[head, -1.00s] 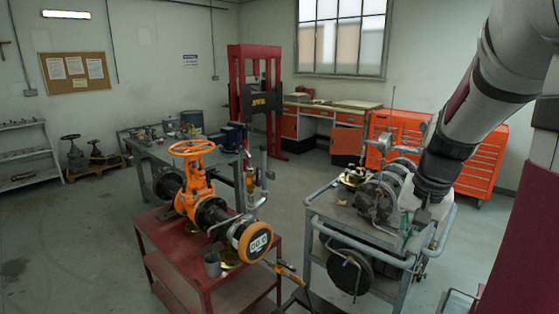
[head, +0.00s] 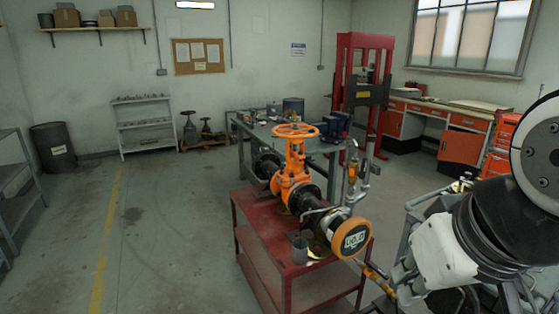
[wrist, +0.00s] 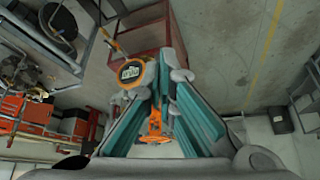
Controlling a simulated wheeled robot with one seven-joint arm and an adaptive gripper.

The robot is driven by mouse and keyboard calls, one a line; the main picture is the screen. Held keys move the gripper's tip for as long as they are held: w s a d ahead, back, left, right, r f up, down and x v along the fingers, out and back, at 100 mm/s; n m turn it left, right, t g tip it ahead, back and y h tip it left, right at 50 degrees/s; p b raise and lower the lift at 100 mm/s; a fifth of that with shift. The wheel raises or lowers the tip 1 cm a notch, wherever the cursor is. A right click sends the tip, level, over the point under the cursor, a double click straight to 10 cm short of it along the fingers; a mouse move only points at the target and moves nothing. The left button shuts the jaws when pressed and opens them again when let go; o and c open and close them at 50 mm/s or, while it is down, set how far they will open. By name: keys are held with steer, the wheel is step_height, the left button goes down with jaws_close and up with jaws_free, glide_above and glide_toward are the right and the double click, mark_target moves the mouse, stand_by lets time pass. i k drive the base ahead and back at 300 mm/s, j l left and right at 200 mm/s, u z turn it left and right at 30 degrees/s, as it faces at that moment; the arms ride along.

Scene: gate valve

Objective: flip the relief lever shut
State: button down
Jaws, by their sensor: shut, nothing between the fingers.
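The orange gate valve (head: 292,180) with its handwheel (head: 296,131) lies along the red cart. A round orange-rimmed display (head: 351,240) faces me at its near end and also shows in the wrist view (wrist: 131,72). An orange lever-like bar (head: 376,271) slopes down right beside the display. A small upright fitting with an orange part (head: 353,152) stands behind it. I cannot tell which of these is the relief lever. My gripper (wrist: 166,62) is shut and empty in the wrist view, its teal-padded fingers in front of the valve. My arm fills the head view's lower right.
The red cart (head: 262,262) carries the valve and a grey cup (head: 299,250). A grey workbench (head: 247,150) stands behind. A grey cart at the right is largely hidden by my arm. The floor left of the red cart is clear.

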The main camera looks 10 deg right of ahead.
mark_target(362, 175)
steer(key=i, duration=0.9)
steer(key=j+u, duration=0.05)
steer(key=j, duration=0.05)
